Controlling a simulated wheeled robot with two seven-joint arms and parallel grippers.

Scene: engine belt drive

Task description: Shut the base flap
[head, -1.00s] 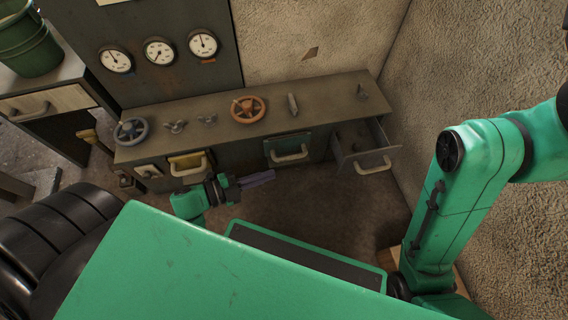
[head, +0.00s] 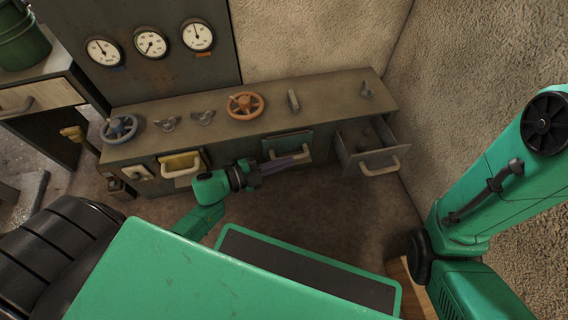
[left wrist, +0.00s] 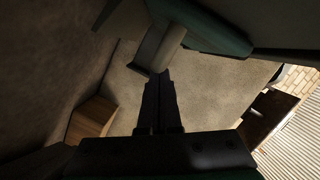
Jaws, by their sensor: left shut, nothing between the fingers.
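A green-fronted flap (head: 284,142) with a pale bar handle (head: 305,153) sits in the front of the low grey cabinet. It appears tilted outward, but how far is hard to tell. In the left wrist view the green panel (left wrist: 205,28) and handle (left wrist: 160,46) are at the top. My left gripper (head: 301,160) is shut and empty, its dark fingers pointing right, close to the handle. In the wrist view the fingertips (left wrist: 158,74) overlap the handle's lower end; contact cannot be told. My right arm shows at the right, but its gripper is out of view.
A grey drawer (head: 350,158) stands open right of the flap, near the wall. A yellow compartment (head: 181,162) with a pale handle is to the left. Handwheels, including an orange one (head: 245,105), sit on the cabinet top (head: 325,95). The floor in front is clear.

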